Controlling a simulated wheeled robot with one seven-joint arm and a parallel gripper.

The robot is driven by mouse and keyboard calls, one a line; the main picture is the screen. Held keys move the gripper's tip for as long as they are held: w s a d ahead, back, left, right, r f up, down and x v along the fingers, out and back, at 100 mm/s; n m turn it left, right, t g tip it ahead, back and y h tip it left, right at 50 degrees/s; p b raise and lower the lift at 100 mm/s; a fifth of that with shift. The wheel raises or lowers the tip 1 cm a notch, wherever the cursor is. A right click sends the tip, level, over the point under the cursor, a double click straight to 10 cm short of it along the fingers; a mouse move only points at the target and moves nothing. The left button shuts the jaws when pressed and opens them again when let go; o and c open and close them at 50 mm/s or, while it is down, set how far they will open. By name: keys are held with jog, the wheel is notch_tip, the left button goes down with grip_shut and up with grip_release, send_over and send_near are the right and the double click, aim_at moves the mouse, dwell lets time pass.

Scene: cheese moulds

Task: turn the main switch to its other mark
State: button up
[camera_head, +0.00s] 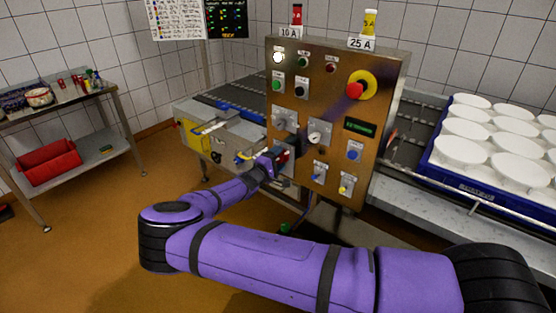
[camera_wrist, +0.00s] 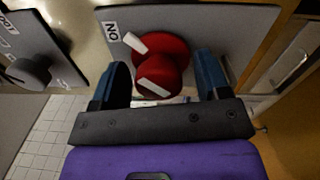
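The main switch is a red rotary knob (camera_wrist: 165,72) on a grey plate (camera_wrist: 215,18) with a white ON label (camera_wrist: 112,32). A white pointer on the knob is angled to the upper left, toward the ON label. My gripper (camera_wrist: 164,82) is open, with one blue finger on each side of the knob; gaps show between the fingers and its grip. In the head view the switch (camera_head: 283,155) is low on the left of the metal control panel (camera_head: 345,100), and my gripper (camera_head: 272,160) is at it, partly covering it. Any other mark is not readable.
A grey knob (camera_wrist: 30,72) sits left of the switch in the wrist view. The panel also bears a red emergency button (camera_head: 358,88), buttons and other rotary knobs (camera_head: 319,132). A blue crate (camera_head: 470,188) of white moulds stands right; a steel side table (camera_head: 90,145) stands left.

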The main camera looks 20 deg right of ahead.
jog(key=v, duration=1)
jog(key=shift+s+a, duration=0.2)
jog(key=shift+a, duration=0.15)
jog(key=shift+f, duration=0.1)
jog(key=s+d+r+m+g+y, duration=0.45)
jog(key=s+d+r+g, duration=0.2)
jog(key=r, duration=0.45)
jog(key=s+d+r+m+g+y, duration=0.45)
jog(key=s+d+r, duration=0.35)
jog(key=r, duration=0.3)
jog(key=s+d+r+t+y, duration=0.2)
jog(key=s+r+y, duration=0.3)
jog(key=s+r, duration=0.9)
jog(key=s+a+r+t, duration=0.1)
jog(key=s+r+t, duration=0.2)
jog(key=s, duration=1.1)
notch_tip(320, 180, up, 3)
jog(key=shift+f+y, duration=0.15)
jog(key=shift+y, duration=0.25)
